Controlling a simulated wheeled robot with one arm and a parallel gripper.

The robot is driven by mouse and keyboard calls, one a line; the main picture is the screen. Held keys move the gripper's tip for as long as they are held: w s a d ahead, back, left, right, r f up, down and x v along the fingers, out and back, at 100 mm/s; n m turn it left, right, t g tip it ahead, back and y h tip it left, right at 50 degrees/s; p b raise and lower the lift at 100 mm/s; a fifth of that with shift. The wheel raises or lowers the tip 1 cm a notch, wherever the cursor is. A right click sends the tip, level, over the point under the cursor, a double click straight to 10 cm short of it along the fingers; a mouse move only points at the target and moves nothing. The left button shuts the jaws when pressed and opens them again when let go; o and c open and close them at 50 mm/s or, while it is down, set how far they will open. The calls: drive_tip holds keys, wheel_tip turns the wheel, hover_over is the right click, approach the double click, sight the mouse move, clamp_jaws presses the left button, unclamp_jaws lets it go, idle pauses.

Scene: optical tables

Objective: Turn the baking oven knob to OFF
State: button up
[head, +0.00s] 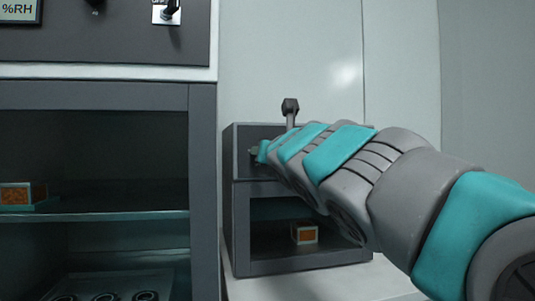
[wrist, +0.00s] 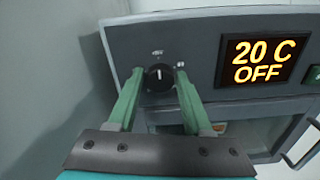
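The baking oven (head: 242,222) is a small dark grey box on a white surface in the head view. In the wrist view its panel (wrist: 205,80) carries a round black knob (wrist: 158,78) with a white mark that points about straight up, toward a small label above it. The display (wrist: 263,61) reads "20 C OFF". My gripper (wrist: 159,72) is open, with one green fingertip on each side of the knob. A slim gap seems to show on both sides; contact is not clear. In the head view my arm hides most of the oven's panel.
A larger dark cabinet (head: 203,190) with shelves stands just left of the oven. A small orange-faced box (head: 304,232) lies inside the oven. A dark post (head: 290,108) rises behind the oven's top. A green button (wrist: 313,74) sits right of the display.

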drive_tip(key=o, duration=0.3)
drive_tip(key=shift+s, duration=0.1)
drive_tip(key=v, duration=0.7)
drive_tip(key=shift+s, duration=0.3)
drive_tip(key=shift+d, duration=0.15)
drive_tip(key=s+d+f+m+g+h, duration=0.2)
drive_tip(key=d+f+m+g, duration=0.3)
drive_tip(key=f, duration=0.6)
drive_tip(key=s+d+f+m+g+h, duration=0.1)
drive_tip(key=s+d+f+m+h, duration=0.2)
drive_tip(key=f+m, duration=0.6)
drive_tip(key=s+d+f+m+g+h, duration=0.1)
drive_tip(key=s+d+f+m+g, duration=0.3)
drive_tip(key=f, duration=0.8)
drive_tip(key=s+d+f+m+g, duration=0.1)
drive_tip(key=s+f+m+g, duration=0.3)
drive_tip(key=s+f+m, duration=0.5)
drive_tip(key=s+d+f+m+g+y, duration=0.1)
drive_tip(key=s+f+m+g, duration=0.4)
drive_tip(key=s+f+m, duration=0.5)
drive_tip(key=s+d, duration=0.1)
drive_tip(key=s, duration=0.4)
drive_tip(key=shift+s+d, duration=0.3)
drive_tip(key=shift+s, duration=0.05)
